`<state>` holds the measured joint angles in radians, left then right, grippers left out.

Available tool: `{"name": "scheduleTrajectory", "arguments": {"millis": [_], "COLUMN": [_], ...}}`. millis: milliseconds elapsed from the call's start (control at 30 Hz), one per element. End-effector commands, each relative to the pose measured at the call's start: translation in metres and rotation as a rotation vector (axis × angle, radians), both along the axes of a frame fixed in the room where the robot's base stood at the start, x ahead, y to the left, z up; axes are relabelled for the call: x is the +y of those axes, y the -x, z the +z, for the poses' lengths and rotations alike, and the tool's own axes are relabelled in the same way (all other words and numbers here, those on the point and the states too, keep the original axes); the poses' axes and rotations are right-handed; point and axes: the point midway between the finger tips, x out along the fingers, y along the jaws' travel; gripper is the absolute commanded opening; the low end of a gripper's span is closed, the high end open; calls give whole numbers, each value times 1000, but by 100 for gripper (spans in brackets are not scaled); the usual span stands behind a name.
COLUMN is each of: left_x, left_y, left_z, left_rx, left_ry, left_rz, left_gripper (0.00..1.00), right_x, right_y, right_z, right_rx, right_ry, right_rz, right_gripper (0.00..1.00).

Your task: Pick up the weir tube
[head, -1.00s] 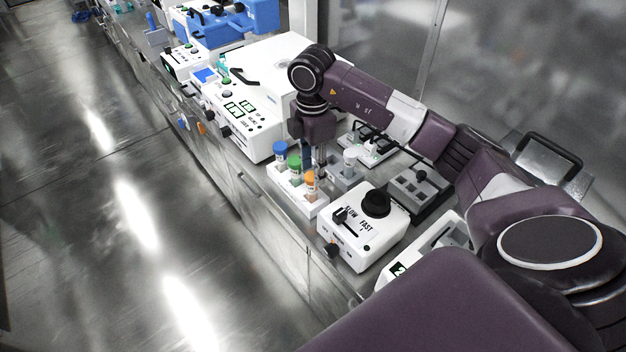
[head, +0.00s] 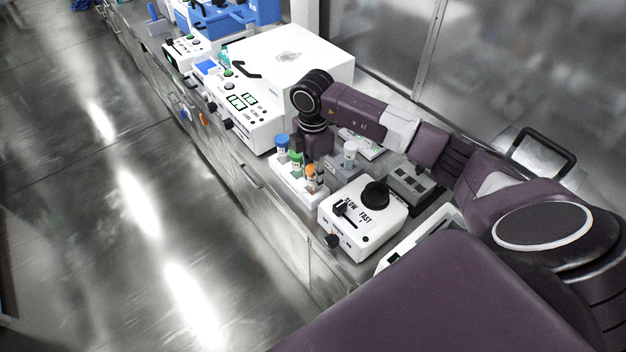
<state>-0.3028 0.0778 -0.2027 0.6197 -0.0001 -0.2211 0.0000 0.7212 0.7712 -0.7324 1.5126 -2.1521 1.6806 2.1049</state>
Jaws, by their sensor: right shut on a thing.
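A white rack (head: 287,185) stands near the front edge of the bench, holding tubes with blue (head: 282,142), green (head: 296,158) and orange (head: 311,169) caps. None carries a label I can read as the weir tube. My right gripper (head: 316,172) points down at the rack, low beside the orange-capped tube. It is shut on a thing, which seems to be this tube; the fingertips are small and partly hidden. A white-capped tube (head: 350,149) stands upright in a grey holder (head: 343,167) just to the right. My left gripper is out of view.
A white device with a black knob and a "SLOW FAST" slider (head: 360,222) stands right in front of the rack. A large white machine (head: 290,60) stands behind, with blue equipment (head: 240,15) farther back. The floor at left (head: 70,220) is clear.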

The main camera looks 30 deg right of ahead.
Motion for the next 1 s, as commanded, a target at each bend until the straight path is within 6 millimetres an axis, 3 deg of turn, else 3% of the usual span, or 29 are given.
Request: {"name": "scheduleTrajectory", "arguments": {"millis": [367,567,767,1000], "left_x": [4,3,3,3], "left_y": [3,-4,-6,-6], "left_z": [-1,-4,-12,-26], "left_rx": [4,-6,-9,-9], "left_ry": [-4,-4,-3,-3], "left_rz": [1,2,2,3], "left_gripper": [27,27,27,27], "right_x": [0,-1,0,0], "right_y": [0,-1,-2,-2], "right_z": [1,14,49,115], "right_rx": [-1,-4,-7,-10], "right_ry": [0,0,0,1], "right_rz": [0,0,0,1], "right_gripper": [0,0,0,0]}}
